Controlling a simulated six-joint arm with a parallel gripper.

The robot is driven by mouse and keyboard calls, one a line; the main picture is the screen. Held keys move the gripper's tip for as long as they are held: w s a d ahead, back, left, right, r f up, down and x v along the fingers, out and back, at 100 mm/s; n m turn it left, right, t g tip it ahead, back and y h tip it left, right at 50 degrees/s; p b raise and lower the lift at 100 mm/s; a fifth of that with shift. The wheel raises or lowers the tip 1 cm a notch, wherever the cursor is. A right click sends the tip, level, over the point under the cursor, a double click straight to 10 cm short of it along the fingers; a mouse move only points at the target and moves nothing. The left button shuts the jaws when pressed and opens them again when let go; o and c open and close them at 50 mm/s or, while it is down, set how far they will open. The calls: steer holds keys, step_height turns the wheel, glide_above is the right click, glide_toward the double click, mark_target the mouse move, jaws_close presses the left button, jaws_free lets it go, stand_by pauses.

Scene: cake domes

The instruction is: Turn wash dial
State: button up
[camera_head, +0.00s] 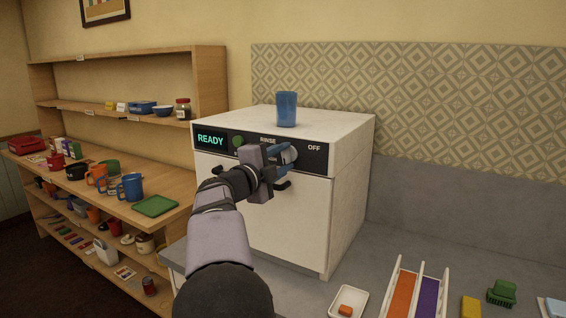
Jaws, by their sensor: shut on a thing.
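The white washer (284,220) stands on the grey counter, with a black control strip along its top front edge. A lit display (211,139) on the strip reads READY, and the labels RINSE and OFF show further right. The wash dial (290,155) sits on the strip between those labels, mostly hidden by my gripper. My gripper (280,157) reaches in from the front and is shut on the dial. The dial's pointer and any label behind my gripper cannot be made out.
A green button (239,141) sits beside the display. A blue cup (287,109) stands on the washer. A dark door handle (283,185) is just below my gripper. A white tray (347,302) and a two-lane rack (415,290) lie front right. Shelves with crockery stand left.

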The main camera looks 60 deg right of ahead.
stand_by(0.4)
steer(key=o, duration=1)
steer(key=shift+o, duration=0.2)
steer(key=shift+a, duration=0.15)
steer(key=a+b, duration=0.2)
steer(key=a, duration=0.5)
